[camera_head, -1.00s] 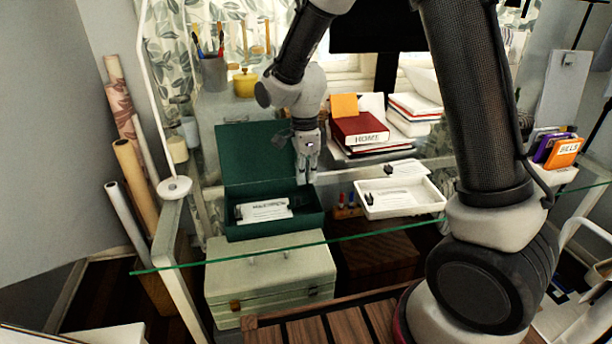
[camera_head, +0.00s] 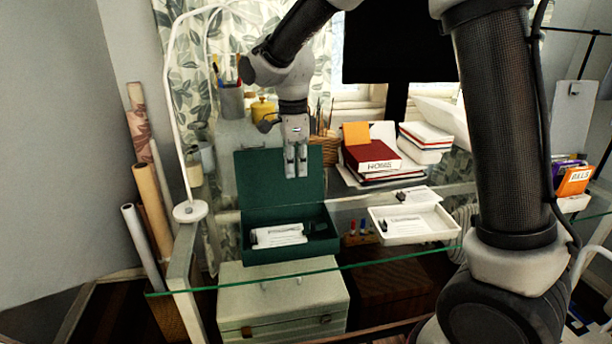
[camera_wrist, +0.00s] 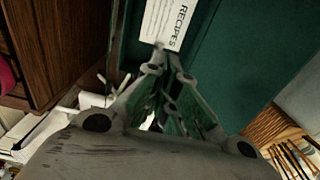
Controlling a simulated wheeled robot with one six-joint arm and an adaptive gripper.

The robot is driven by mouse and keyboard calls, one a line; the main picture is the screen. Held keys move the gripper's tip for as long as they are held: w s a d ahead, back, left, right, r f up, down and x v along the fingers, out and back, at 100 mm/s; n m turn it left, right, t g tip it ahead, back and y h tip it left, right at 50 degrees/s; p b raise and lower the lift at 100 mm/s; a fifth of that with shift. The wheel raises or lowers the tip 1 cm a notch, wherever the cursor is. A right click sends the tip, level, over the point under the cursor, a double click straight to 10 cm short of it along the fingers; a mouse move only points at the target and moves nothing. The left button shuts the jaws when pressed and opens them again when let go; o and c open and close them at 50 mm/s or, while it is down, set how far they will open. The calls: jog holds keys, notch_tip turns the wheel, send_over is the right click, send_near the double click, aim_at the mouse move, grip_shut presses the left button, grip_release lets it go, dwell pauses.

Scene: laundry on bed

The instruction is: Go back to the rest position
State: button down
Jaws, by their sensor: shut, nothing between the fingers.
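My gripper (camera_head: 297,172) is shut and empty, pointing down. In the head view it is in front of the raised lid of the open green box (camera_head: 290,252), above the box. The box holds white cards (camera_head: 279,235) with dark clips. In the wrist view the gripper (camera_wrist: 167,50) shows from behind, with a white card reading "RECIPES" (camera_wrist: 165,22) beyond the fingertips, inside the green box (camera_wrist: 235,75).
The box stands on a glass desk (camera_head: 400,257). To its right are a white tray (camera_head: 420,238) with cards and a stack of books (camera_head: 372,157). A yellow pot (camera_head: 263,110), a pencil cup (camera_head: 231,103) and a white lamp (camera_head: 190,211) stand at the back and left.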

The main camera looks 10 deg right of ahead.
jog(key=shift+a+r, duration=0.15)
jog(key=s+d+r+n+t, duration=0.2)
jog(key=s+d+r+n, duration=0.2)
jog(key=s+d+n, duration=0.5)
jog(key=s+d+r+n+t, duration=0.2)
jog(key=s+d+r+n, duration=0.3)
jog(key=s+d+n, duration=0.4)
jog(key=s+d, duration=0.6)
jog(key=d, duration=0.1)
jog(key=shift+s, duration=0.3)
